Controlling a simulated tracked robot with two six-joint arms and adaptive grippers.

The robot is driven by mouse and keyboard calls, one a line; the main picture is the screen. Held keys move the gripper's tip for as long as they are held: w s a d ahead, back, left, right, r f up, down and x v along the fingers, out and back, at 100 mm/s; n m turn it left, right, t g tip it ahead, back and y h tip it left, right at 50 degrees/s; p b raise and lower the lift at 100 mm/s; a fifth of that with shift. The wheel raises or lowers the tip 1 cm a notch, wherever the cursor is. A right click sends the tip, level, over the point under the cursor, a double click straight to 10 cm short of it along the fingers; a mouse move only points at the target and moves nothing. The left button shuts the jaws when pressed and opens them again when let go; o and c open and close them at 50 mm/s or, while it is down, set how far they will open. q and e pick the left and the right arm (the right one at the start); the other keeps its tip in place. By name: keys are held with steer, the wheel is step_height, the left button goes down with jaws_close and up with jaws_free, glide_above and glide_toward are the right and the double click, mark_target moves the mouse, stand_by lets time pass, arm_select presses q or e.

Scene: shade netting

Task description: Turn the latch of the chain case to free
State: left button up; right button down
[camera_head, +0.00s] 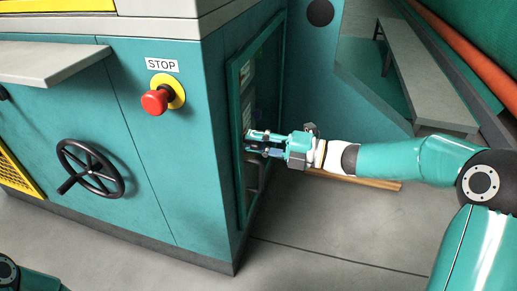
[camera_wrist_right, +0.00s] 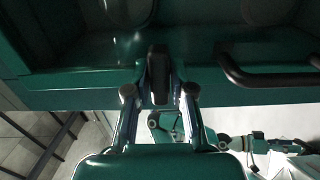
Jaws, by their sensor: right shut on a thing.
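The chain case (camera_head: 234,150) is a teal framed door with a window on the right-hand side of the machine. It looks shut. My right gripper (camera_head: 254,143) reaches in from the right to the front of this door. In the right wrist view, my right gripper (camera_wrist_right: 159,85) is shut on a dark upright latch (camera_wrist_right: 158,65), with one finger on each side of it.
A dark bar handle (camera_head: 262,178) sits on the door just below my right gripper; it also shows in the wrist view (camera_wrist_right: 262,76). A red stop button (camera_head: 155,102) and a black handwheel (camera_head: 90,168) are on the front panel. A grey bench (camera_head: 425,85) stands behind.

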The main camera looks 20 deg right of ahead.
steer(key=shift+s+a+f, duration=0.15)
steer(key=shift+a+f, duration=0.05)
steer(key=shift+f, duration=0.05)
steer(key=c, duration=1.1)
jaws_free()
steer(key=shift+d+r, duration=0.1)
steer(key=shift+d, duration=0.15)
steer(key=v, duration=1.1)
steer(key=shift+s+d, duration=0.25)
